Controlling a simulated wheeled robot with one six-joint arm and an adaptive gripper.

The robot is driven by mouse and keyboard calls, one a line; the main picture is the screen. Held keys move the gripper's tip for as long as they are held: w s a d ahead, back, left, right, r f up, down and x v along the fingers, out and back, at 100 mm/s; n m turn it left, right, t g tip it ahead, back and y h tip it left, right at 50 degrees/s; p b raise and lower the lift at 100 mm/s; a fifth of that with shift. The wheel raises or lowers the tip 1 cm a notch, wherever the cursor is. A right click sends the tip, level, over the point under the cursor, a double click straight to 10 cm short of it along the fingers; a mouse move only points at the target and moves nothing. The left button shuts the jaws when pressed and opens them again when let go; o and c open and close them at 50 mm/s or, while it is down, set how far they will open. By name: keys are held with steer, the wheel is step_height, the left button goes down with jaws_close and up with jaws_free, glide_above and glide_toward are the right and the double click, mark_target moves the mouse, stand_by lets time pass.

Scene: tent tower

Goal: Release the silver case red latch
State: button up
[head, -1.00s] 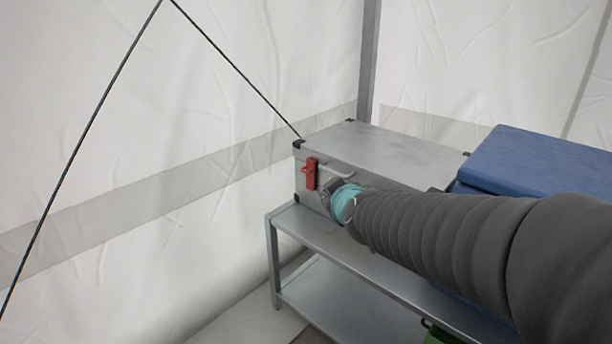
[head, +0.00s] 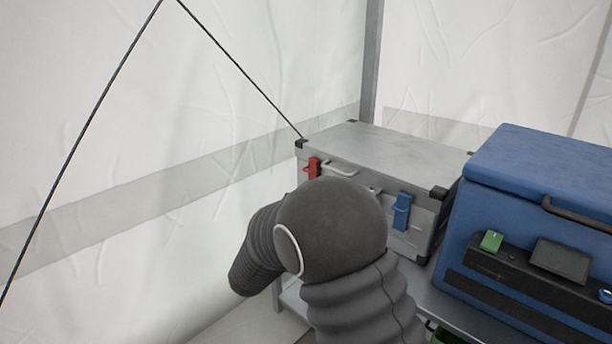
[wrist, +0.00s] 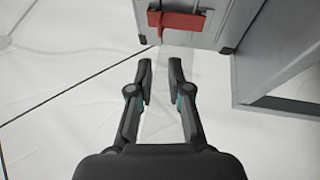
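The silver case (head: 400,150) stands on a grey metal shelf in the head view, lid closed. Its red latch (head: 312,167) is on the front at the left end; my arm partly covers the case front below it. In the wrist view the red latch (wrist: 178,24) is at the top, on the case face (wrist: 217,20). My gripper (wrist: 161,68) is open and empty, its two fingers apart. The fingertips are below the latch in the picture, and apart from it. My gripper is hidden behind my arm in the head view.
A blue latch (head: 402,211) is on the case's right front. A blue cooler box (head: 530,165) with a green latch (head: 491,241) stands to the right. The shelf frame (wrist: 270,70) is at the right in the wrist view. White tent walls lie behind and left.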

mark_target(311, 176)
steer(key=x, duration=1.3)
steer(key=shift+w+d, duration=0.1)
steer(key=shift+w, duration=0.1)
jaws_close()
